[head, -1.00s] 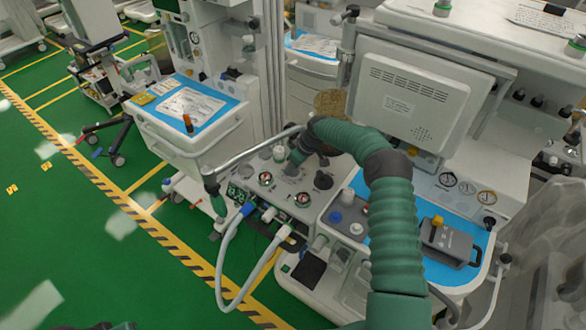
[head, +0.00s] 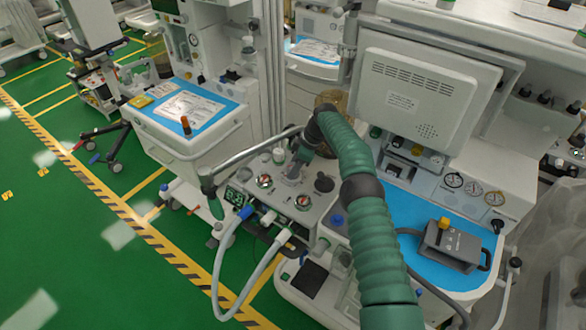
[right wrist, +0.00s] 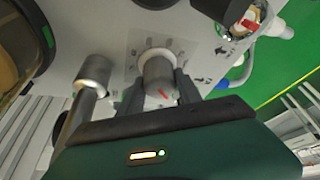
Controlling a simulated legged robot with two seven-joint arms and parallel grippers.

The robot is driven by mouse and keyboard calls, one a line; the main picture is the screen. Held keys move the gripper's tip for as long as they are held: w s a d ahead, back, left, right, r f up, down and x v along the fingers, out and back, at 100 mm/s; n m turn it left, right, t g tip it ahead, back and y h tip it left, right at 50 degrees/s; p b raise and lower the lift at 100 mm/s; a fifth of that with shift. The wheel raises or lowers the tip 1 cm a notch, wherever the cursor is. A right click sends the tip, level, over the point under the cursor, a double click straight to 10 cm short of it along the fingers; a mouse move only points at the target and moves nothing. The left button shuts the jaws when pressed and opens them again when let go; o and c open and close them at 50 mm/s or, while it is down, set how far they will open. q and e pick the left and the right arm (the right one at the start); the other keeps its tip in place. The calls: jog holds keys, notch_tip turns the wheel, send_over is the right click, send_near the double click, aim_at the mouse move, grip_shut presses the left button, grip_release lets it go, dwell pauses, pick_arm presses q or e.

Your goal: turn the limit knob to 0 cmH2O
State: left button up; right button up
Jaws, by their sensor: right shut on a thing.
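The limit knob (right wrist: 158,72) is a grey cylinder on a white plate with a printed dial scale, in the right wrist view. A red mark shows on its side, toward my gripper; the scale numbers are too small to read. My right gripper (right wrist: 160,84) has one finger on each side of the knob and is shut on it. In the head view my right gripper (head: 295,169) reaches down to the grey control panel (head: 325,207), and the knob is largely hidden there. My left gripper is not in view.
A dark grey device (head: 452,245) lies on the blue worktop at right.

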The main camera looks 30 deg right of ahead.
jog(key=shift+w+d+r, duration=0.1)
jog(key=shift+d+r, duration=0.15)
jog(key=shift+d, duration=0.05)
jog(key=o, duration=1.1)
jog(key=shift+o, duration=1.3)
jog(key=shift+f, duration=0.2)
